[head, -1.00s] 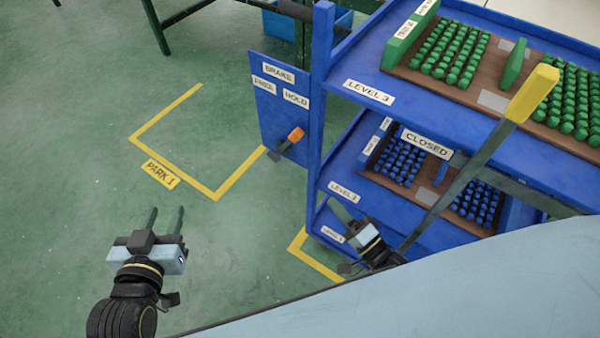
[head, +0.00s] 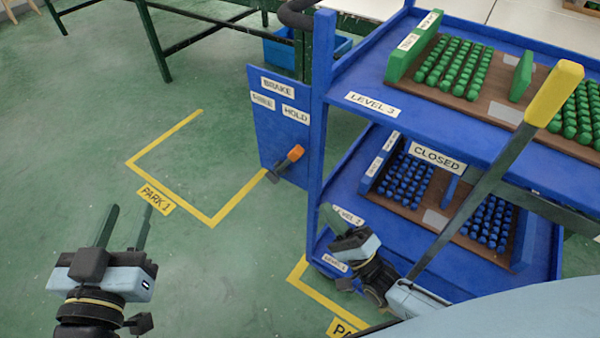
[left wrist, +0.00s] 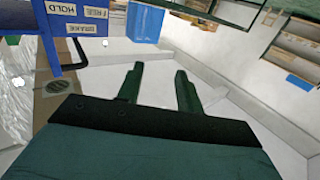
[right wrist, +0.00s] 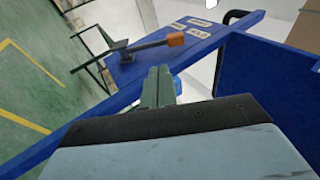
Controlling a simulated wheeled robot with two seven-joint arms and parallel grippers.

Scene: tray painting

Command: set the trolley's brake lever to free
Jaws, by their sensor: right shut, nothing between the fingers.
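The blue trolley (head: 318,95) has a brake panel (head: 265,125) on its left side, with labels BRAKE, FREE and HOLD. The brake lever (head: 294,154) is dark with an orange end, which leans up and right, on the HOLD side. The lever also shows in the right wrist view (right wrist: 174,40), beyond the fingertips and apart from them. My right gripper (head: 328,213) is shut and empty, below and right of the lever, near the trolley's front post. My left gripper (head: 126,212) is open and empty over the floor, left of the trolley.
Trays of green and blue pieces sit on the trolley's shelves. A long grey bar with a yellow end (head: 554,93) slants across its front. Yellow PARK 1 floor marking (head: 155,199) lies left. A green-legged table (head: 155,40) stands behind. The floor between is clear.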

